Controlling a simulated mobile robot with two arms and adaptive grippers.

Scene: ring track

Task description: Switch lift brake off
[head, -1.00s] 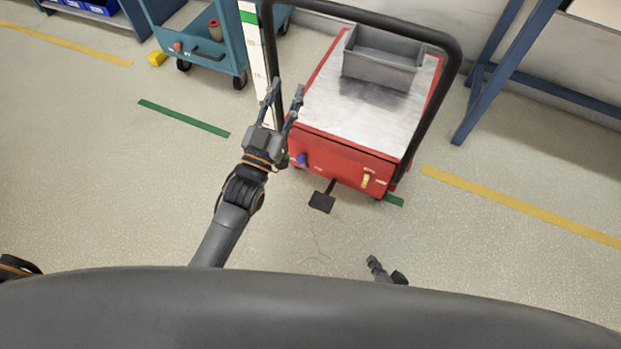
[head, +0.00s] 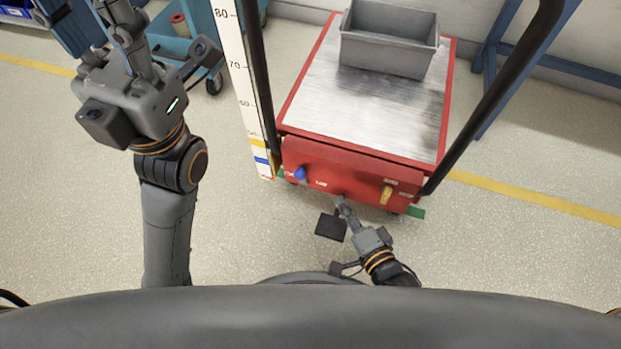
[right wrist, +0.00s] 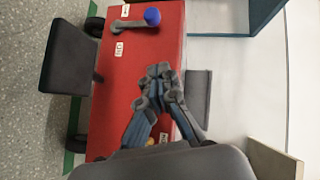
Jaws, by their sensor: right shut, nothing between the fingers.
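The red lift cart (head: 360,163) stands ahead with its front panel facing me. A lever with a blue knob (head: 300,174) is on the panel's left, and a yellow handle (head: 386,194) is on its right. The blue knob (right wrist: 152,16) also shows at the top of the right wrist view. The labels are too small to read. My right gripper (head: 341,203) is shut and empty, close to the panel between the two controls. In the right wrist view its fingertips (right wrist: 160,72) meet over the red panel. My left gripper (head: 125,75) is raised at the upper left, its fingertips cut off.
A black pedal (head: 330,227) juts out below the panel, close beside my right gripper. A grey bin (head: 388,48) sits on the cart's metal top. Black handle bars and a white scale (head: 238,85) rise beside it. Floor at right is clear.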

